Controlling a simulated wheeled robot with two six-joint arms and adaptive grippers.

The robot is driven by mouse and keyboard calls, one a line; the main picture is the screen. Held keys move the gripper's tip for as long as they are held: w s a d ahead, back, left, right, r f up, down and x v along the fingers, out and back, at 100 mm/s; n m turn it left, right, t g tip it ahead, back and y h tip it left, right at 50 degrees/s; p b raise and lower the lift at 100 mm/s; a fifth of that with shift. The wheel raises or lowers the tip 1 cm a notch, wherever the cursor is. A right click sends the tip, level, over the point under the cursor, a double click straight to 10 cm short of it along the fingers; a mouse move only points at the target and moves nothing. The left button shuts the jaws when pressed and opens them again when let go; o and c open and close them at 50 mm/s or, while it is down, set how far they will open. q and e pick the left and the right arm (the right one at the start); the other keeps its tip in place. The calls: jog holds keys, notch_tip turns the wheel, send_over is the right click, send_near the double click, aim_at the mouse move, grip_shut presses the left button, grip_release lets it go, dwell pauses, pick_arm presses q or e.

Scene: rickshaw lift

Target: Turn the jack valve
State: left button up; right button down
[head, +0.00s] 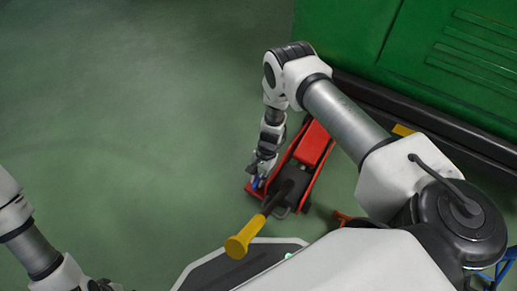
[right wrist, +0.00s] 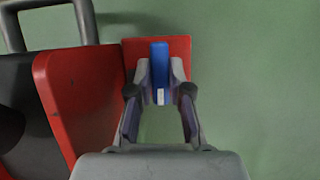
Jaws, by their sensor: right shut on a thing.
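The red and black floor jack (head: 313,143) stands on the green floor. Its blue valve (head: 256,182) is at its near left corner and also shows in the right wrist view (right wrist: 160,58) as an upright blue bar against a red plate (right wrist: 181,48). My right gripper (head: 259,176) reaches down to the jack's near left corner. In the right wrist view its two fingers (right wrist: 160,90) are closed on either side of the blue valve and touch it. My left arm (head: 35,250) comes in at the lower left, but its gripper fingers are outside the picture.
The jack's long handle with a yellow grip (head: 245,238) sticks up close to my right gripper. A green vehicle body (head: 440,50) with a dark lower edge stands at the upper right. The floor (head: 130,110) to the left of the jack is clear.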

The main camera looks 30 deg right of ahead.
jog(key=c, duration=1.1)
grip_release()
jog(key=shift+r, duration=0.1)
jog(key=v, duration=1.1)
jog(key=shift+d+r, duration=0.2)
jog(key=shift+r, duration=0.15)
